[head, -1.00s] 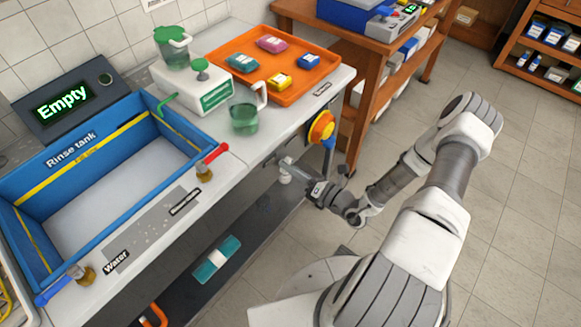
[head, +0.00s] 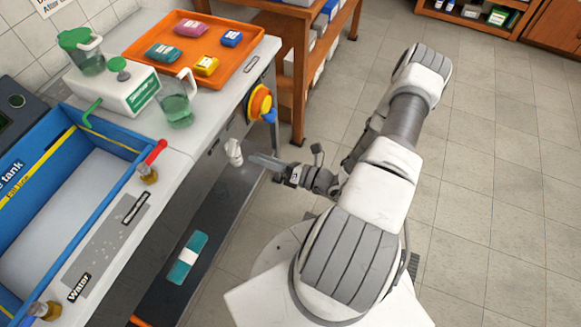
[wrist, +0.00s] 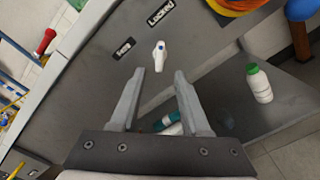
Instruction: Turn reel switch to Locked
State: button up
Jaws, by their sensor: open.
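The reel switch is a small white lever with a blue dot (wrist: 159,56), on the grey bench front in the wrist view. A LOCKED label (wrist: 160,12) lies above it, and a second label (wrist: 123,48), too small to read surely, lies to its left. I cannot tell which label the lever points to. My gripper (wrist: 160,74) is open and empty, its fingertips just short of the lever and on either side of it in the picture. In the head view the white switch (head: 233,152) shows just left of my gripper (head: 254,159).
An orange and yellow reel (head: 260,103) with a blue part is mounted on the bench front, near the switch. Open tiled floor is at right.

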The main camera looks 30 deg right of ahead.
jog(key=v, duration=0.9)
jog(key=shift+s+d, duration=0.15)
jog(key=shift+s, duration=0.1)
jog(key=s+a+r+m+g+h+p, duration=0.2)
jog(key=a+r+m+g+h, duration=0.1)
jog(key=r+m, duration=0.8)
jog(key=s+a+r+m+g+h+p, duration=0.2)
jog(key=r+m, duration=0.9)
jog(key=r, duration=0.7)
jog(key=s+a+r+m+g+h+p, duration=0.2)
jog(key=a+r+m+g+h+p, duration=0.1)
jog(key=r+m, duration=0.9)
notch_tip(320, 180, up, 3)
jog(key=a+g+h, duration=0.1)
jog(key=a+h, duration=0.1)
jog(key=shift+s+r+h, duration=0.15)
jog(key=shift+s+h, duration=0.05)
jog(key=shift+h, duration=0.1)
